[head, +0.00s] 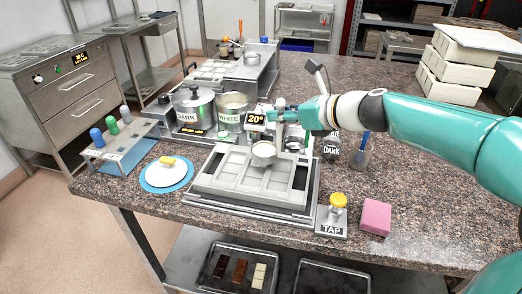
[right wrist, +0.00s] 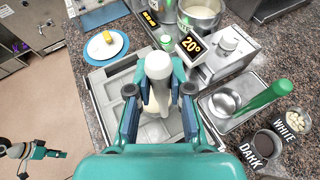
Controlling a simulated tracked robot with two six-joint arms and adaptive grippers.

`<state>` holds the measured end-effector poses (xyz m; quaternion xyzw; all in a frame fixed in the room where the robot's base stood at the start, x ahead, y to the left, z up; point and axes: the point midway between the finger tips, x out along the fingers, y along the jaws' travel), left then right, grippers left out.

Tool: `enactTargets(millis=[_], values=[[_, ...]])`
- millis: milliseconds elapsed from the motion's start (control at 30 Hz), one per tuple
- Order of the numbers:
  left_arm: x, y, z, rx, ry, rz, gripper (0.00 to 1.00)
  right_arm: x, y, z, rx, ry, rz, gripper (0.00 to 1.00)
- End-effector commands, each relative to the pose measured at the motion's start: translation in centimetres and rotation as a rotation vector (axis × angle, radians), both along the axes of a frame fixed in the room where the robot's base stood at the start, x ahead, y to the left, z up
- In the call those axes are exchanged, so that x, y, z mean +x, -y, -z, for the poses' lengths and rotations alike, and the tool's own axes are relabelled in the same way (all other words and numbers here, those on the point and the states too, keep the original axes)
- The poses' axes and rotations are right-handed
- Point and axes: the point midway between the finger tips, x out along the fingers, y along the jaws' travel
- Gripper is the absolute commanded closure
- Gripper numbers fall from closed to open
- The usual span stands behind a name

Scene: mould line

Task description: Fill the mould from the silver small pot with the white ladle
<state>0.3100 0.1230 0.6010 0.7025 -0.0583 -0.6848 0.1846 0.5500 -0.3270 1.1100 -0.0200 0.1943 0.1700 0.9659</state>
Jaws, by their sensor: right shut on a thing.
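My right gripper (head: 285,115) is shut on the white handle (right wrist: 158,66) of the ladle. The ladle's round bowl (head: 264,152) hangs over the far part of the pale mould (head: 243,179); its contents are not clear. The mould lies flat in its frame, with several rectangular cavities that look empty from here. The small silver pot (head: 231,104), labelled WHITE, stands open behind the mould; in the right wrist view the pot (right wrist: 201,10) shows cream-coloured contents. Part of my left arm, with its gripper (right wrist: 14,151), shows at the lower left of the right wrist view, too small to read.
A larger lidded pot (head: 192,106), labelled DARK, stands left of the small one. A plate (head: 166,175), a yellow-knobbed TAP block (head: 334,218) and a pink sponge (head: 376,217) flank the mould. A green-handled ladle (right wrist: 262,95) rests in a tray.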

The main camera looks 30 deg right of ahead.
Motion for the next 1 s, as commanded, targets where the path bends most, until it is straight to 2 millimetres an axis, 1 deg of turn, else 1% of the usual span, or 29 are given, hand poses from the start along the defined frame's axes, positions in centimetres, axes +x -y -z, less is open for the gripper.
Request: enactTargets(millis=[667, 1000], values=[[0.0, 0.0, 0.0, 0.000, 0.000, 0.000, 0.60, 0.0, -0.1, -0.1, -0.004, 0.003, -0.001, 1.00], [0.0, 0.0, -0.1, 0.000, 0.000, 0.000, 0.60, -0.3, -1.1, -0.5, -0.084, 0.028, -0.002, 1.00]])
